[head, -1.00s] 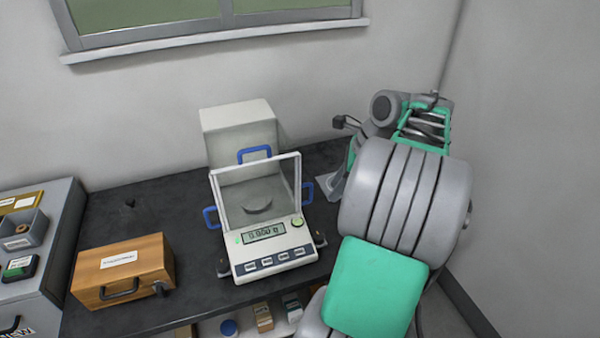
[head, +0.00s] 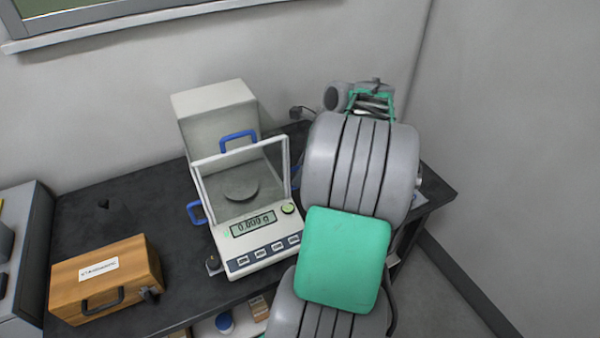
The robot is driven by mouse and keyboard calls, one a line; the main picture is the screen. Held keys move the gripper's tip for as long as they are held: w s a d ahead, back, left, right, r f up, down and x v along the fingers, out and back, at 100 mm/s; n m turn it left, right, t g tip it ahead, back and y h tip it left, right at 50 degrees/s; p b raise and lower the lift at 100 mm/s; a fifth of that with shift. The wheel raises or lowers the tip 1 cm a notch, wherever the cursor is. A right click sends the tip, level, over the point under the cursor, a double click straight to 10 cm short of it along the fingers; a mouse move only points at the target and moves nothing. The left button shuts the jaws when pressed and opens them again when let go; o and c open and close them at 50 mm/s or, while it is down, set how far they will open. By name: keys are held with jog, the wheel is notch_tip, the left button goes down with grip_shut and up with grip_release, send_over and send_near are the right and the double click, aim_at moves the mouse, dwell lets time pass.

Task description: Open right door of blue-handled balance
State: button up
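The balance (head: 262,252) stands on the dark table, with a glass draft shield around a round grey pan (head: 241,189) and a lit display (head: 253,224). Blue handles show on its top (head: 238,138) and its left side (head: 195,212). Only a sliver of the right-side blue handle (head: 296,176) shows beside my arm. The right door's pane is mostly hidden, and I cannot tell whether it stands open. My arm reaches across the right of the balance. My gripper's fingers are hidden behind my arm, so their contact with the handle cannot be seen.
A wooden case (head: 105,277) with a dark handle sits on the dark table (head: 150,212), left of the balance. A grey cabinet (head: 27,262) stands at the far left. A wall is behind, and another is at the right. Small items sit on a shelf below.

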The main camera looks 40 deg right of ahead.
jog(key=shift+c, duration=0.4)
grip_shut()
dwell(0.9)
